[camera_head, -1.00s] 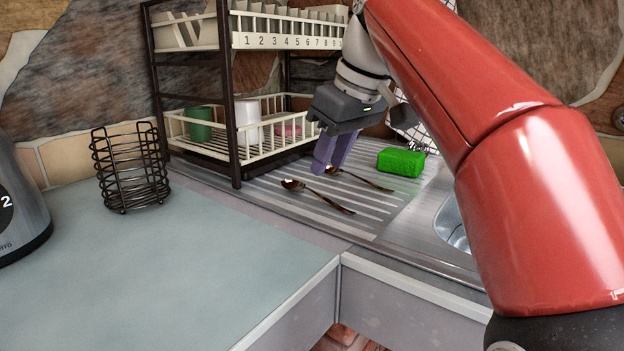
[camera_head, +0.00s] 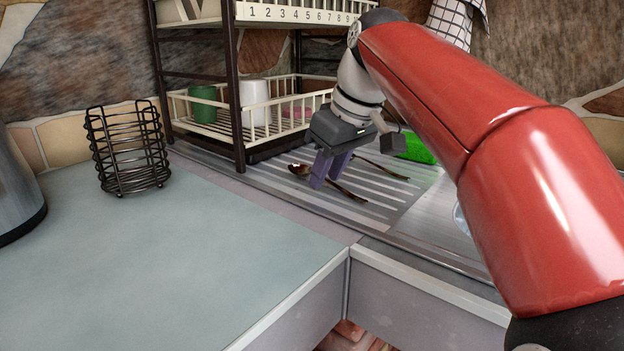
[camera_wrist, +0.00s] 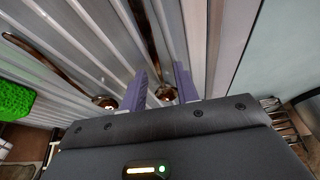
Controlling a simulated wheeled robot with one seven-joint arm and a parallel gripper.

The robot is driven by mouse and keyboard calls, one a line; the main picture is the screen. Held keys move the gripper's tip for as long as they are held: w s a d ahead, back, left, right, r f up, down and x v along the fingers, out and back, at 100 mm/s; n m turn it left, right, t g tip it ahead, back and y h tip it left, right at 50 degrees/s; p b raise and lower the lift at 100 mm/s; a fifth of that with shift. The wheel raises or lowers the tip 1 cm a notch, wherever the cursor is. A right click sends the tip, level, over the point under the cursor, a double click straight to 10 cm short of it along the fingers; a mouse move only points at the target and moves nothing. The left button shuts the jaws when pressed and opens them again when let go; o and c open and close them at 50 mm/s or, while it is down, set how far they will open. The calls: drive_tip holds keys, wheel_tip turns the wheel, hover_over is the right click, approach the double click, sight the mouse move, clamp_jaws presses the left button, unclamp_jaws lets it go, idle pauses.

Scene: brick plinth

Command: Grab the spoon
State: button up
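Two dark, shiny spoons lie on the ribbed metal drainboard (camera_head: 385,200). The near spoon has its bowl (camera_head: 298,169) just left of my gripper (camera_head: 326,181), and its handle emerges to the right. The far spoon's handle (camera_head: 385,171) shows behind my gripper, which hides its bowl. My gripper points down with its purple fingers apart. In the wrist view, the near spoon (camera_wrist: 165,92) lies between the lines of the open fingers (camera_wrist: 161,75), and the far spoon (camera_wrist: 104,101) lies outside the left finger. I cannot tell whether the fingers touch the board.
A dish rack (camera_head: 240,120) with a green cup (camera_head: 201,104) and a white cup (camera_head: 254,102) stands behind the spoons. A green sponge (camera_head: 415,148) is at the right, beside the sink (camera_head: 460,217). A wire basket (camera_head: 128,150) stands on the clear counter (camera_head: 170,260) at the left.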

clamp_jaws()
drive_tip(key=shift+r, duration=0.15)
